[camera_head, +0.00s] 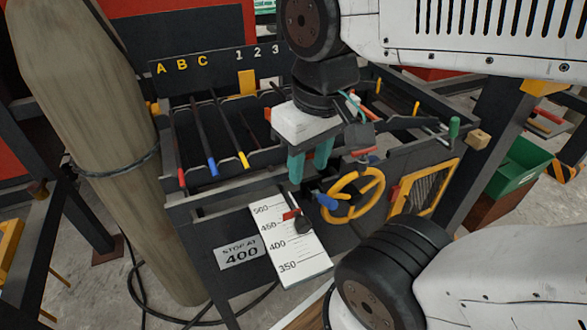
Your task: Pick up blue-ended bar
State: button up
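The blue-ended bar (203,135) is a dark rod with a blue near tip. It lies in the rack (190,190) between a red-ended bar (176,150) and a yellow-ended bar (229,130). My gripper (309,166) has teal fingers that point down, with a gap between them and nothing seen held. It is to the right of the blue-ended bar, apart from it, over the right part of the rack. The gripper body and arm hide part of the rack there.
A yellow handwheel (354,212) with a blue handle (326,201) stands close below my gripper. A scale board (286,255) and a "STOP AT 400" sign (240,252) are on the front. A thick column (85,130) stands at left. A green bin (515,165) is at right.

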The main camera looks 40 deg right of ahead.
aim_at(215, 175)
jog(key=u, duration=0.45)
jog(key=k, duration=0.55)
jog(key=u, duration=0.9)
jog(key=i, duration=1.15)
jog(key=z, duration=0.8)
